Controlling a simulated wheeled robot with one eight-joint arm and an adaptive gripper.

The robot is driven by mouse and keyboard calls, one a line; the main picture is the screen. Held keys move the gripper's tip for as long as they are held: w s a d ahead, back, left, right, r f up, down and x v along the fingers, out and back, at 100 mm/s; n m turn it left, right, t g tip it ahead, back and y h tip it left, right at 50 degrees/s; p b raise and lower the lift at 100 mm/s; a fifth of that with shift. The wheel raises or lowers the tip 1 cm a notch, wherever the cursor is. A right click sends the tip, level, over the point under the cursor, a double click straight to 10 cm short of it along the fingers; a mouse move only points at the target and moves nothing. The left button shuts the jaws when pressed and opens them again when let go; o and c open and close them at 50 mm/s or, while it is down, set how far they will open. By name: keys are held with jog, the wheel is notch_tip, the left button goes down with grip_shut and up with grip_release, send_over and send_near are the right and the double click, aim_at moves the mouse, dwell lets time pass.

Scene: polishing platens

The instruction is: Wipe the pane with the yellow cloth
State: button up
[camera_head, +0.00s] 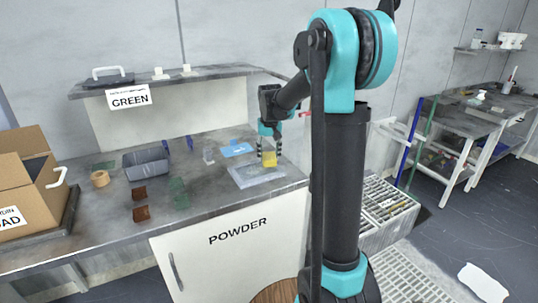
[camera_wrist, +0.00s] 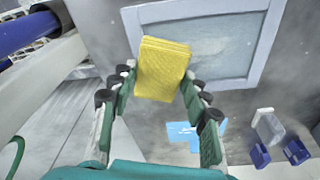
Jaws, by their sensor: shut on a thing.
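My gripper (camera_head: 268,147) is shut on the yellow cloth (camera_head: 269,160). In the wrist view the cloth (camera_wrist: 162,68) is a folded yellow block held between the green-padded fingers (camera_wrist: 160,85). The pane (camera_head: 255,173) is a pale sheet in a light frame on the worktop, just below the gripper. In the wrist view the pane (camera_wrist: 222,45) has a whitish frame and grey, faintly speckled glass. The cloth overlaps the pane's near left corner in the wrist view. I cannot tell whether the cloth touches it.
A blue flat piece (camera_head: 236,149) and a small clear bottle (camera_head: 208,155) are close to the pane. A grey tray (camera_head: 146,163), a tape roll (camera_head: 100,178), brown pieces (camera_head: 141,213) and a cardboard box (camera_head: 32,180) are to the left. A shelf marked GREEN (camera_head: 165,79) overhangs the back.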

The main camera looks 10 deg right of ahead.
jog(key=shift+f, duration=0.9)
